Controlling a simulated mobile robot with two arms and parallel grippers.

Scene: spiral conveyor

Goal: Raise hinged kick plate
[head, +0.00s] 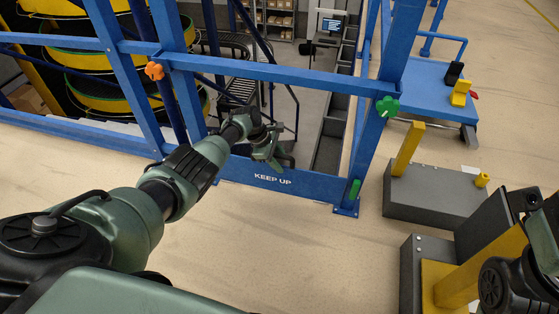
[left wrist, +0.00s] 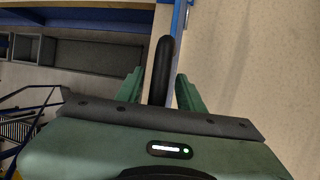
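The kick plate (head: 312,187), a blue board marked "KEEP UP", spans the bottom of the opening in the blue frame, low by the floor. It looks lowered. In the left wrist view a blue strip (left wrist: 182,25), probably its edge, runs down from the top. My left gripper (head: 272,160) is at the plate's upper edge, left of its middle. In the left wrist view its green fingers (left wrist: 161,90) are apart, with a black rounded bar (left wrist: 163,65), likely a handle, between them. A gap shows on the bar's left side.
A blue rail (head: 275,76) crosses above my left forearm, between posts with an orange knob (head: 154,71) and a green knob (head: 387,106). A grey block (head: 430,192) with a yellow post stands at right. The floor before the plate is clear.

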